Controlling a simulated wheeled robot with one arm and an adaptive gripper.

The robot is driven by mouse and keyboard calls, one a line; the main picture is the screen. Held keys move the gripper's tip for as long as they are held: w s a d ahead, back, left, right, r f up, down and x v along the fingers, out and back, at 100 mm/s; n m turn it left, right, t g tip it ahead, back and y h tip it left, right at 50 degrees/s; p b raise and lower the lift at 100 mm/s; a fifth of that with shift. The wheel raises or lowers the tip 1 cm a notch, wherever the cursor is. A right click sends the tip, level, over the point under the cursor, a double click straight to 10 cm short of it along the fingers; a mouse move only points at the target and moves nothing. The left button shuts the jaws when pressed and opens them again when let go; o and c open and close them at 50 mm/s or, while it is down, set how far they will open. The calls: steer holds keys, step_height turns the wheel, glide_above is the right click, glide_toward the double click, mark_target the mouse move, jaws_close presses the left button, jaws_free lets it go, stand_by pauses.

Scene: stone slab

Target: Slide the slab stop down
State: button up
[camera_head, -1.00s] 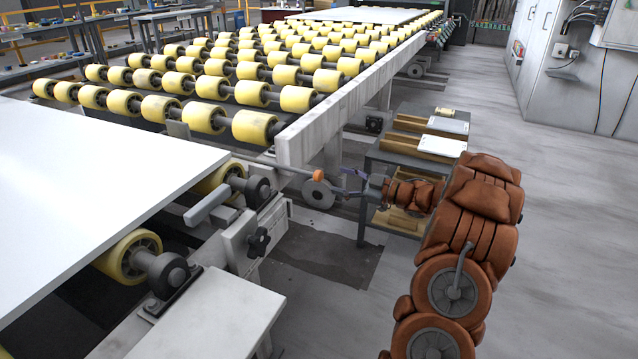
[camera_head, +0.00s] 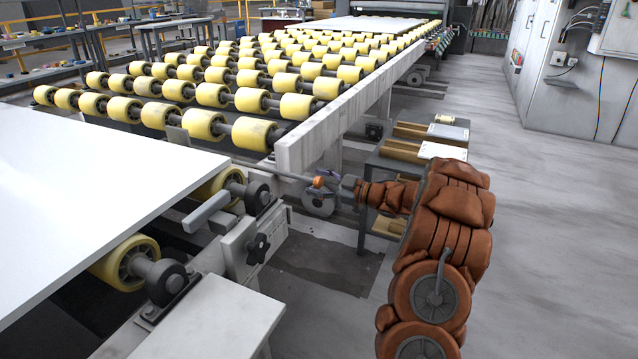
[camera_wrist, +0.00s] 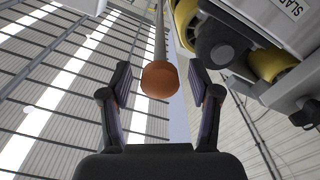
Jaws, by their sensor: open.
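The slab stop shows as a thin grey rod (camera_head: 278,172) with an orange ball knob (camera_head: 318,182) at its end, beside the roller frame. A small upright grey plate (camera_head: 178,138) stands at the slab's far edge; whether it joins the rod is hidden. My gripper (camera_head: 322,187) is at the knob. In the wrist view the orange knob (camera_wrist: 160,79) lies between the two open fingers of my gripper (camera_wrist: 163,82), with a gap on each side. The rod (camera_wrist: 160,35) runs away from it.
A white slab (camera_head: 90,190) lies on yellow rollers at left. The roller table's side beam (camera_head: 345,118) runs behind my gripper. A black star knob (camera_head: 257,248) sticks out nearby. A shelf cart (camera_head: 400,163) stands behind my arm. Floor at right is free.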

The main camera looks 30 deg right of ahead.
jaws_close()
stand_by(0.5)
